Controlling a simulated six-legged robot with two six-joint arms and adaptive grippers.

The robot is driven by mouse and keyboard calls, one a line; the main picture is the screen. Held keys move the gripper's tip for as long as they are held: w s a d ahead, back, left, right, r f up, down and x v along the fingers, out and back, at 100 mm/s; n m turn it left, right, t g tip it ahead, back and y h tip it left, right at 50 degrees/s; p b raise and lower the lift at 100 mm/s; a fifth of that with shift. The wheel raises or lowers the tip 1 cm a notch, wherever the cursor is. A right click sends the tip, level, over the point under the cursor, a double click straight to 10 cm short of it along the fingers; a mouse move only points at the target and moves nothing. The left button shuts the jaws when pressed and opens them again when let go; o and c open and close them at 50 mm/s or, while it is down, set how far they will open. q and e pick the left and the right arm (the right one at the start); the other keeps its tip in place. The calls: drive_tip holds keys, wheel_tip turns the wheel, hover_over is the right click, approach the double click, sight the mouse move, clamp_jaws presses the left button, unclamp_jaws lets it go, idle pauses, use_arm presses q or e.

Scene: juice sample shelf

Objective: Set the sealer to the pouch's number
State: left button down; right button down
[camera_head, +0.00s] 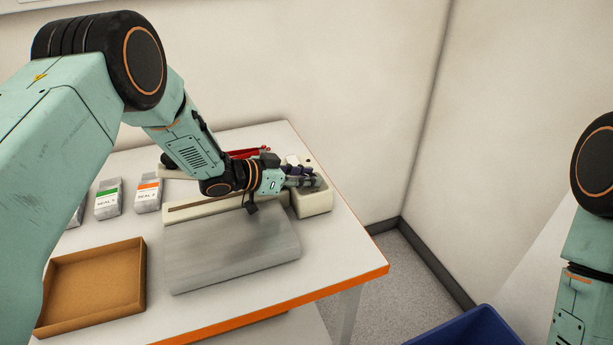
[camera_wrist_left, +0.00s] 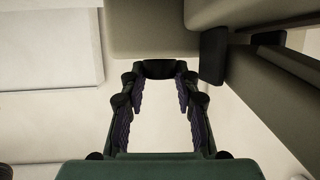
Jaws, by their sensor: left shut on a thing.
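The sealer (camera_head: 205,207) is a long cream machine on the white table, with a wider block (camera_head: 318,203) at its right end. A grey plate (camera_head: 230,252) lies along its front. My left gripper (camera_head: 305,181) is over the right-end block, shut on what seems to be the sealer's dial, which the fingers hide. In the left wrist view the two padded fingers (camera_wrist_left: 158,112) stand apart over a cream surface. No dial number can be read. Pouches with a green band (camera_head: 107,199) and an orange band (camera_head: 148,193) stand at the left; their small numbers are unclear.
A shallow brown tray (camera_head: 141,290) is at the table's front left. A red object (camera_head: 247,153) lies behind the sealer. A third pouch is partly hidden by my left arm. A blue bin (camera_head: 465,328) stands on the floor at front right. The wall is close behind the table.

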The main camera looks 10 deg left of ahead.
use_arm(q)
drive_tip(key=shift+w+r, duration=0.1)
drive_tip(key=shift+r, duration=0.05)
drive_tip(key=c, duration=1.3)
unclamp_jaws()
drive_tip(key=shift+o, duration=1.4)
drive_tip(key=shift+s+a, duration=0.1)
drive_tip(key=shift+s, duration=0.1)
drive_tip(key=shift+o, duration=0.2)
drive_tip(key=shift+w, duration=0.1)
drive_tip(key=v, duration=1.2)
